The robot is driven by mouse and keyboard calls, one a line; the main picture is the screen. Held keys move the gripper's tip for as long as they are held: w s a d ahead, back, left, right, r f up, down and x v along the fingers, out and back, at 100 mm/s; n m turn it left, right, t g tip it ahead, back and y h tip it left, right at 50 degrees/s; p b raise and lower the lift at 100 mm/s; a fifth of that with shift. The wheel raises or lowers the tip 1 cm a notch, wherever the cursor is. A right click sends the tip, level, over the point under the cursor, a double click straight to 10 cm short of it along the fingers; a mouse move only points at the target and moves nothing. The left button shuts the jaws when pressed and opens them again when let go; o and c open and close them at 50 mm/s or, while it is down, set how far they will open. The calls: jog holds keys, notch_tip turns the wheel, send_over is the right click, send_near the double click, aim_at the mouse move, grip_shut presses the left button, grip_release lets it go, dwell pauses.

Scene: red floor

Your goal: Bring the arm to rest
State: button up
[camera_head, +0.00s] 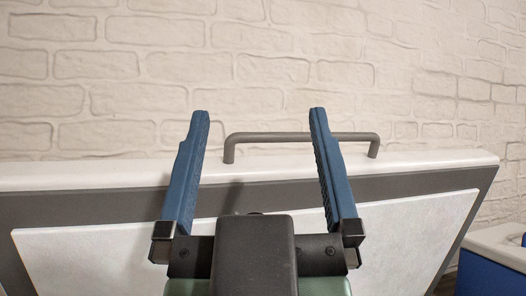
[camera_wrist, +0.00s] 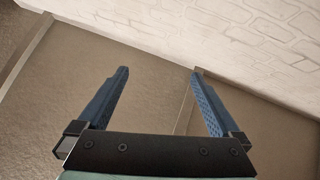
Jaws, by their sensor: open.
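My gripper (camera_head: 258,165) is open, with its two blue fingers spread wide and nothing between them. In the head view it is raised in front of a white and grey panel (camera_head: 400,240) with a grey bar handle (camera_head: 300,137) on its top edge. The handle shows behind and between the fingers; I see no grip on it. In the wrist view my gripper (camera_wrist: 160,95) also shows open and empty, pointing at a brownish flat surface (camera_wrist: 150,60) below a white brick wall.
A white brick wall (camera_head: 120,70) stands behind the panel. A blue and white object (camera_head: 490,270) is at the right edge, partly cut off. A thin strip (camera_wrist: 28,45) crosses the brownish surface in the wrist view.

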jog(key=shift+s+d+r+t, duration=0.2)
jog(key=shift+s+r+t, duration=0.1)
jog(key=shift+s+r, duration=0.25)
notch_tip(320, 180, up, 11)
jog(key=p, duration=1.1)
jog(key=shift+f, duration=0.15)
jog(key=shift+a, duration=0.1)
jog(key=shift+c, duration=0.2)
